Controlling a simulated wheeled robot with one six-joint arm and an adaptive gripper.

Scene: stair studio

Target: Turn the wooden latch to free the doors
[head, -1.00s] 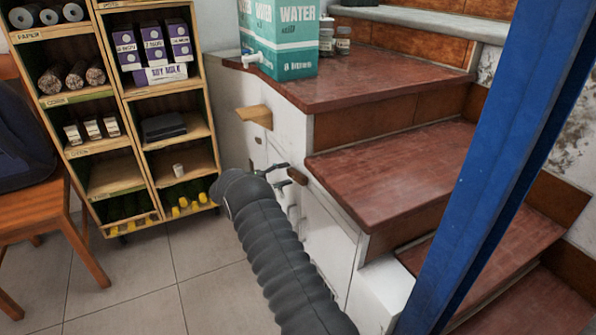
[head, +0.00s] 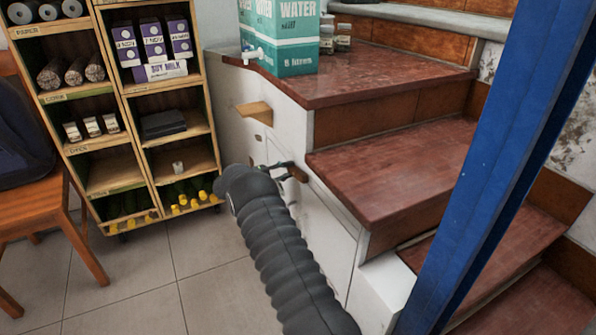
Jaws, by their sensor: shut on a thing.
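The white doors (head: 325,232) are set in the white side wall under the red stair treads. The small brown wooden latch (head: 299,174) is at the upper part of the doors, just under the stair edge. My gripper (head: 287,170) reaches in from the left and is shut on the latch. Only the latch's right end shows clearly past the fingers. My dark ribbed arm hides the lower left of the doors, and the doors look shut.
A wooden ledge (head: 255,113) sticks out of the wall above and left of my gripper. A water box (head: 281,40) stands on the upper tread. A blue post (head: 497,170) rises at right. A stocked shelf unit (head: 148,89) and chair (head: 38,220) stand left. The floor (head: 205,265) between is clear.

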